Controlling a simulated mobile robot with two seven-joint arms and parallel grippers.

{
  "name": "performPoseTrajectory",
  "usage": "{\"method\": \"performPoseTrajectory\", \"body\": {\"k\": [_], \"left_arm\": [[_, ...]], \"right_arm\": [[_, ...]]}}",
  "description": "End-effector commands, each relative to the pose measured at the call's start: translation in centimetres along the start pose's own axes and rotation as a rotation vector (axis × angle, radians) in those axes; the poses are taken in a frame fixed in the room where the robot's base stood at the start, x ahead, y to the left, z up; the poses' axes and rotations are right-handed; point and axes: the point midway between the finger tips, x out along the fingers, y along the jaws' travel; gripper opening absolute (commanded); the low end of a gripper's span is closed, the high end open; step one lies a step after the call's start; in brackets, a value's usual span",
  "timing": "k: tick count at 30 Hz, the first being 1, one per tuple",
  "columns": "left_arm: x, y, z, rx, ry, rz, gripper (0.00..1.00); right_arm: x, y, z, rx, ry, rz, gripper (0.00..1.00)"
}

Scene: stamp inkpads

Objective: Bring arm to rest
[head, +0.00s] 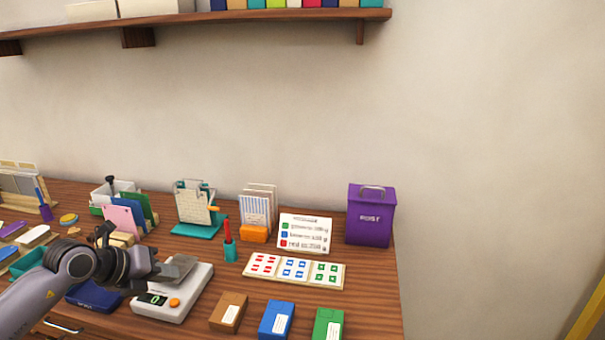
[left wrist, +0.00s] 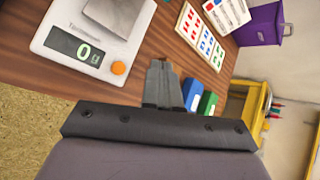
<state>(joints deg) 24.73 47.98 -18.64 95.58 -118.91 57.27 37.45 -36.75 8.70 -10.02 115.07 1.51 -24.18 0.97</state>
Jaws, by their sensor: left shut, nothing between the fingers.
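My left arm comes in from the left in the head view. Its gripper (head: 160,271) is over the near left part of the table, by the white scale (head: 190,296). In the left wrist view the two fingers (left wrist: 163,80) are together with nothing between them. The scale also shows there (left wrist: 65,58), with its grey plate (left wrist: 115,14) bare and its display reading 0. I cannot tell the exact gap between fingers and scale. My right gripper is in neither view.
Brown (head: 228,313), blue (head: 276,319) and green (head: 328,325) boxes line the front edge. A blue inkpad (head: 92,297) is beneath my arm. A shelf (head: 260,16) hangs above.

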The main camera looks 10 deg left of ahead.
Motion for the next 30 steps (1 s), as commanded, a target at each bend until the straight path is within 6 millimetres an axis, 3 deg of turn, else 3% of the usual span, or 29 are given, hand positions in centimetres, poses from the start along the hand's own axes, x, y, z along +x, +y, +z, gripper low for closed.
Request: {"method": "performPoseTrajectory", "body": {"k": [5, 9, 12, 15, 19, 23, 26, 30], "left_arm": [[1.8, -4.6, -5.9, -0.136, 0.094, -0.266, 0.00], [1.8, -8.6, -10.1, -0.356, 0.134, -0.520, 0.00], [1.2, -10.3, -11.9, -0.551, 0.131, -0.663, 0.00], [0.6, -10.8, -13.1, -0.774, 0.105, -0.765, 0.00], [0.1, -9.8, -14.4, -1.093, 0.047, -0.829, 0.00], [0.2, -7.1, -16.4, -1.428, -0.029, -0.809, 0.00], [0.4, -4.4, -19.0, -1.690, -0.086, -0.737, 0.00], [0.6, -0.7, -24.1, -2.031, -0.152, -0.568, 0.00]], "right_arm": [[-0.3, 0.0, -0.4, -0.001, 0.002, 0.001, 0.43], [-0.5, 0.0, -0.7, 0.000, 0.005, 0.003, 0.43], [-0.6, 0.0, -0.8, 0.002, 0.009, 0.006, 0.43], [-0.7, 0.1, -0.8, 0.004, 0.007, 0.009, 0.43], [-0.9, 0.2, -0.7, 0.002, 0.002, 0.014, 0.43], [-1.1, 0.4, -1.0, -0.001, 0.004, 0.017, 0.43], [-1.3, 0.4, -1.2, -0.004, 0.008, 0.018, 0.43], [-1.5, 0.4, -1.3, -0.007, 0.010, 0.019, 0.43]]}}
